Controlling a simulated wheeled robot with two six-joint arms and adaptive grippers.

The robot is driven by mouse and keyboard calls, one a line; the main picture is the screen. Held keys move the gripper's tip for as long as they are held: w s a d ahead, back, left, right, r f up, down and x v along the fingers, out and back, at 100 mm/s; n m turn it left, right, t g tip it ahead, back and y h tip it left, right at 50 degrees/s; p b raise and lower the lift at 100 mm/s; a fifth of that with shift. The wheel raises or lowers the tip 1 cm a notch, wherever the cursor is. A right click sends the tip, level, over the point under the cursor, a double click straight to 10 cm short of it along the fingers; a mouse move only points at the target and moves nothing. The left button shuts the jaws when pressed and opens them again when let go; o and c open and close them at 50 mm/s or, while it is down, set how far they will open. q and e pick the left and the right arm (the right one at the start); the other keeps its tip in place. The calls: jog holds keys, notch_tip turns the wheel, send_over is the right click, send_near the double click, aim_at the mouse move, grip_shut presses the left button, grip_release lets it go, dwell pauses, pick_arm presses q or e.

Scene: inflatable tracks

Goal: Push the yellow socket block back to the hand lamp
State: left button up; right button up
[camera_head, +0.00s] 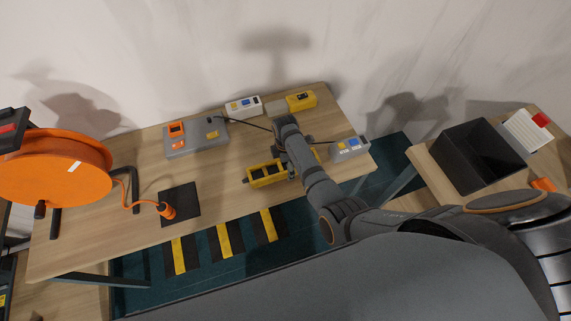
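A yellow block with dark openings (265,174) lies mid-table, its right part hidden behind my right arm. A smaller yellow block (301,101) stands near the table's back edge. I cannot tell for sure which one is the socket block. An orange piece on an orange cable (168,210) lies on a black square mat at the left; I cannot tell whether it is the hand lamp. My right gripper (284,122) reaches over the table, just in front of the smaller yellow block. Its fingers are too small and covered to read. My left gripper is out of view.
An orange cable reel (56,167) stands at the table's left. A grey board (196,140), a white block (243,107) and a grey-white block (348,149) stand on the wooden table. A thin dark cable runs past my gripper. A black bin (478,158) stands on the right table.

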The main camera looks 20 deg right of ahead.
jog(key=c, duration=1.7)
jog(key=shift+o, duration=0.2)
jog(key=shift+w+a+f+b, duration=0.1)
jog(key=shift+w+b, duration=2.3)
jog(key=shift+w, duration=0.3)
jog(key=shift+w+b, duration=1.9)
jog(key=shift+b, duration=0.3)
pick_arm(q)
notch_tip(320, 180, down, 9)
pick_arm(e)
jog(key=shift+w+a+r, duration=0.1)
jog(key=shift+r, duration=0.1)
